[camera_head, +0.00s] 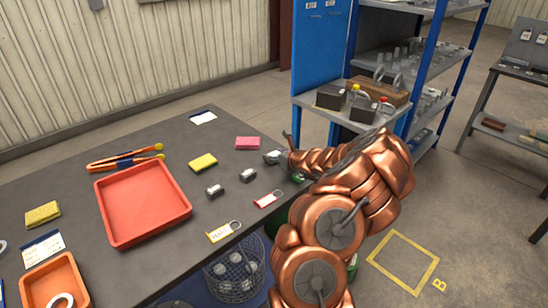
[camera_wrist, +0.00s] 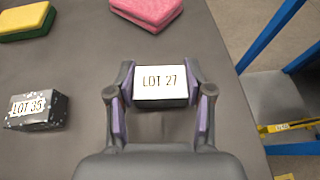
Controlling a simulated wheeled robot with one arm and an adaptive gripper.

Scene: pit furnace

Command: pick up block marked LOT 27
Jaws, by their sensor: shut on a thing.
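The block marked LOT 27 (camera_wrist: 161,82) sits between the fingers of my gripper (camera_wrist: 161,98) in the wrist view, its white label facing the camera. My gripper is shut on it, with one finger pad against each side. In the head view my gripper (camera_head: 274,157) is low over the right part of the dark table, and the block there is too small to read. I cannot tell whether the block touches the table. Another block, marked LOT 35 (camera_wrist: 37,112), lies to the left in the wrist view, apart from my gripper.
On the table (camera_head: 150,262) are a red tray (camera_head: 186,212), a pink sponge (camera_head: 247,142), a yellow sponge (camera_head: 203,162), two small dark blocks, tags and an orange tray (camera_head: 30,284). A blue shelf (camera_head: 325,50) stands beyond the table's right edge.

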